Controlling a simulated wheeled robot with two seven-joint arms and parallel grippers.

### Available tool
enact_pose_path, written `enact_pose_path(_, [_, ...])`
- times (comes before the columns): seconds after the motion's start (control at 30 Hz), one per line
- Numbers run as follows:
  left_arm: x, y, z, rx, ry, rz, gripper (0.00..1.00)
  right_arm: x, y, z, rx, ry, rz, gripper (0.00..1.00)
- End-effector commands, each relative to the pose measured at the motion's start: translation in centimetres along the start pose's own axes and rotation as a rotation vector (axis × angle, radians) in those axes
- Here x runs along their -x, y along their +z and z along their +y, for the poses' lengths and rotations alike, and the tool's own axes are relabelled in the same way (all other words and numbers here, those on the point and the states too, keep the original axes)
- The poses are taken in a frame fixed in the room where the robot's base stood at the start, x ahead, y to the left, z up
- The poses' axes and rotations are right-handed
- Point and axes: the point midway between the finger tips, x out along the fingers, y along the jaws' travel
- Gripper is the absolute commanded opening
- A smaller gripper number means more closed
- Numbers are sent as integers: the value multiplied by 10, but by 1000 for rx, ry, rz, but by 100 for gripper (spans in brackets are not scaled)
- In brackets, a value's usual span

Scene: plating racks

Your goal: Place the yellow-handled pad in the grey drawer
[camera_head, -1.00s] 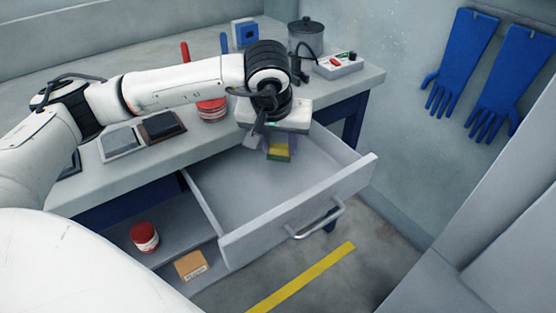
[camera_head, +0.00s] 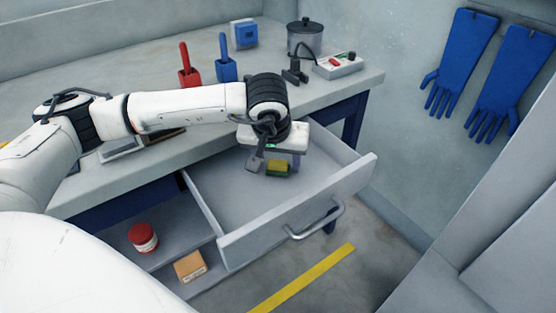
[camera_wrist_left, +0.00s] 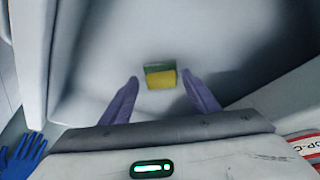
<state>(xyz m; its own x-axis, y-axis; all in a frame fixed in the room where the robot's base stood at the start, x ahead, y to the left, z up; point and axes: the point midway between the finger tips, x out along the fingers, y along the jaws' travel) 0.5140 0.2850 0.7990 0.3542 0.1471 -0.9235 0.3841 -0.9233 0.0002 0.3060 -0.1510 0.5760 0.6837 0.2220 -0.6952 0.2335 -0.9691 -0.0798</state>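The yellow-handled pad (camera_head: 277,168), a small yellow and green block, is in the open grey drawer (camera_head: 255,205), seemingly on its floor. It also shows in the left wrist view (camera_wrist_left: 160,77), with a gap between it and each finger. My left gripper (camera_head: 283,155) is inside the drawer area, pointing down just above the pad. In the wrist view its two purple-grey fingers (camera_wrist_left: 161,84) are spread wide and empty. My right gripper is in neither view.
The bench above holds a red-handled tool (camera_head: 188,72), a blue-handled tool (camera_head: 226,70), a blue block (camera_head: 243,34), a pot (camera_head: 304,40) and a switch box (camera_head: 338,66). A red jar (camera_head: 143,238) and a tan box (camera_head: 190,266) are on the lower shelf. The drawer's front is clear.

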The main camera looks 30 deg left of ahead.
Motion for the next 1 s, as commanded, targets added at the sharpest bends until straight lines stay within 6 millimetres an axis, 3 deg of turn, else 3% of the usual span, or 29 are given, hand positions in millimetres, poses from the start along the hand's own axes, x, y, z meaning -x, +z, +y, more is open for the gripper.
enact_pose_path(0.23, [2, -1, 0, 0, -1, 0, 55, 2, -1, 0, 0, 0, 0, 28])
enact_pose_path(0.37, [12, -2, 0, 0, 1, 2, 55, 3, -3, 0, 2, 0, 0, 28])
enact_pose_path(0.8, [101, -2, 0, -2, 2, 4, 55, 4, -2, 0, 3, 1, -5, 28])
enact_pose_path(1.0, [120, -2, 0, 0, 1, 1, 55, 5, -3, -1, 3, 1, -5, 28])
